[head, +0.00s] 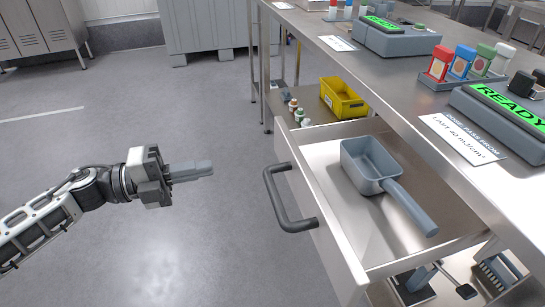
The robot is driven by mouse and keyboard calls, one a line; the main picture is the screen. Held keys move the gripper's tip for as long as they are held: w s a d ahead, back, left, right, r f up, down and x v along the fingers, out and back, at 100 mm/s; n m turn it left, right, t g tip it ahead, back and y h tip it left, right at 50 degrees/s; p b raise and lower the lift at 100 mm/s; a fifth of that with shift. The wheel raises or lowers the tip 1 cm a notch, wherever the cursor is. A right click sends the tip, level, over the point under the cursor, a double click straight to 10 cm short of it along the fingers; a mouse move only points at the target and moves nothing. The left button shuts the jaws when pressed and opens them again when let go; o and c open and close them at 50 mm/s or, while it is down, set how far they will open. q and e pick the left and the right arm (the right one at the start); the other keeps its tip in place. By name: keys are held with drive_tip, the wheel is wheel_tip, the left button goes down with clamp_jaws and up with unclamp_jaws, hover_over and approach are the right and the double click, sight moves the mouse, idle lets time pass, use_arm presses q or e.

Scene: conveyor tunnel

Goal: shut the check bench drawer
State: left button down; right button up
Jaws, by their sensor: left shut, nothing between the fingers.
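The check bench drawer (331,222) is pulled open below the steel bench top, its dark bar handle (283,205) facing left. A grey-blue scoop (372,165) with a long handle lies inside it. My left gripper (205,169) is shut and empty. It is to the left of the drawer handle in the picture, apart from it, with its fingers pointing right towards it. My right gripper is not in view.
The check bench (400,75) carries a READY device (505,108), a label card (462,137) and small coloured bottles (462,62). A yellow bin (343,98) and small bottles (297,112) are below, behind the drawer. Grey floor (110,130) around my left gripper is clear.

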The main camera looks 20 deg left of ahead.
sight(283, 155)
use_arm(q)
drive_tip(key=x, duration=1.3)
drive_tip(key=shift+s+r, duration=0.1)
drive_tip(key=shift+s, duration=0.05)
